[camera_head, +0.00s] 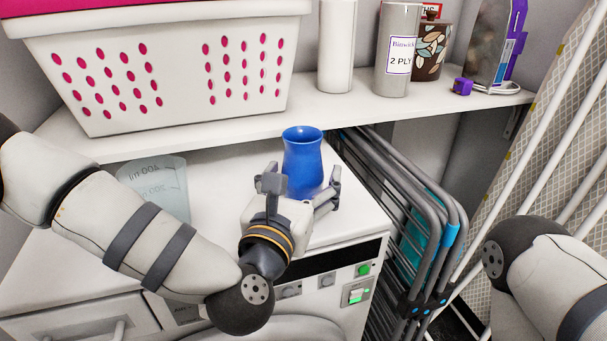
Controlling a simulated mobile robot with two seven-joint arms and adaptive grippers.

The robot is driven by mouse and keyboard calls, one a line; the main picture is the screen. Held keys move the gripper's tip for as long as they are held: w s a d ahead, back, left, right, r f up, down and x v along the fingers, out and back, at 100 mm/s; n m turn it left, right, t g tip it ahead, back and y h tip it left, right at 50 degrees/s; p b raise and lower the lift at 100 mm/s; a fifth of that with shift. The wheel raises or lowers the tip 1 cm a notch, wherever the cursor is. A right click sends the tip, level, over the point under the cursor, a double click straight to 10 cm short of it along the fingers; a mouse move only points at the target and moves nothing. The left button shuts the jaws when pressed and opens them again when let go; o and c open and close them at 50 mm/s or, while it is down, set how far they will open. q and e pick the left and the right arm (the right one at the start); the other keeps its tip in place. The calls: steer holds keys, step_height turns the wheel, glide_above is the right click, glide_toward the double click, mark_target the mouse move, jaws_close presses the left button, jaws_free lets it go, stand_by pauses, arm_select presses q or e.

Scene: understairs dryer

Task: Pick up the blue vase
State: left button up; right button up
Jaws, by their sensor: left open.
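The blue vase (302,158) stands upright on top of the white dryer (232,166), below the shelf. My left gripper (302,187) is open at the front of the vase, with one finger to its left and the other to its right. The gripper hides the lower part of the vase, and I cannot tell whether the fingers touch it. Part of my right arm shows at the lower right, but its gripper is out of view.
A clear measuring jug (158,184) stands left of the vase, partly behind my left arm. A shelf (330,106) above holds a white basket (175,75) and several containers. A folded drying rack (405,215) stands right of the dryer.

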arm_select(q)
steer(key=shift+w+f, duration=0.2)
steer(key=shift+w, duration=0.3)
steer(key=c, duration=1.6)
